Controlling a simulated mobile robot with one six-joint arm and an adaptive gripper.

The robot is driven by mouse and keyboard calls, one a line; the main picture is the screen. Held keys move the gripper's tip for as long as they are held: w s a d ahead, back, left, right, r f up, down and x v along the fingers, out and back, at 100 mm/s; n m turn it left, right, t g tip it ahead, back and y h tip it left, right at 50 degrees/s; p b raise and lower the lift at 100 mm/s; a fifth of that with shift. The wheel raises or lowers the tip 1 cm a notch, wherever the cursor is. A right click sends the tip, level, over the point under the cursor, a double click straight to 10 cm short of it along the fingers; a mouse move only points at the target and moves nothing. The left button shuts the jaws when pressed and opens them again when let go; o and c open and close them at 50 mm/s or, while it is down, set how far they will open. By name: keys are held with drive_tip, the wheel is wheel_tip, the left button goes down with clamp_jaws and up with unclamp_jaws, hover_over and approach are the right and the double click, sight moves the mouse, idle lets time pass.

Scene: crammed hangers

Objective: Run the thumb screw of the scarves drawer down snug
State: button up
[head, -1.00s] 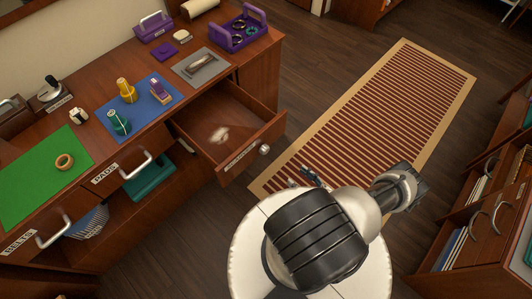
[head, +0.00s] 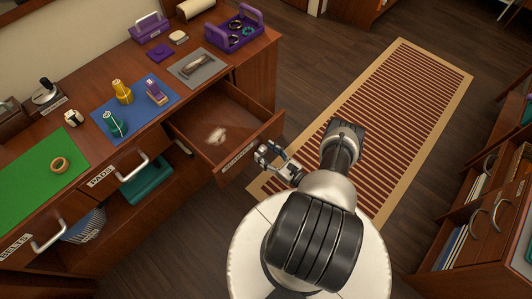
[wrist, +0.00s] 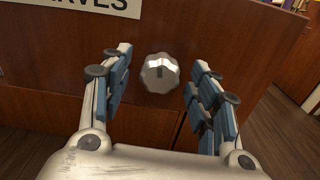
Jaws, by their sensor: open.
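The scarves drawer (head: 215,158) stands pulled open from the wooden dresser. Its front carries a label ending in "ARVES" (wrist: 85,5) in the wrist view. The thumb screw, a faceted silver knob (wrist: 160,73), sits on the drawer front below and right of the label. My gripper (wrist: 158,88) is open, with its blue-padded fingers on either side of the knob and a gap on both sides. In the head view my gripper (head: 272,156) is at the drawer front and hides the knob.
A pale crumpled item (head: 217,136) lies inside the drawer. A striped rug (head: 400,110) covers clear floor at right.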

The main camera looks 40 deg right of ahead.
drive_tip(key=shift+w, duration=0.2)
drive_tip(key=c, duration=1.1)
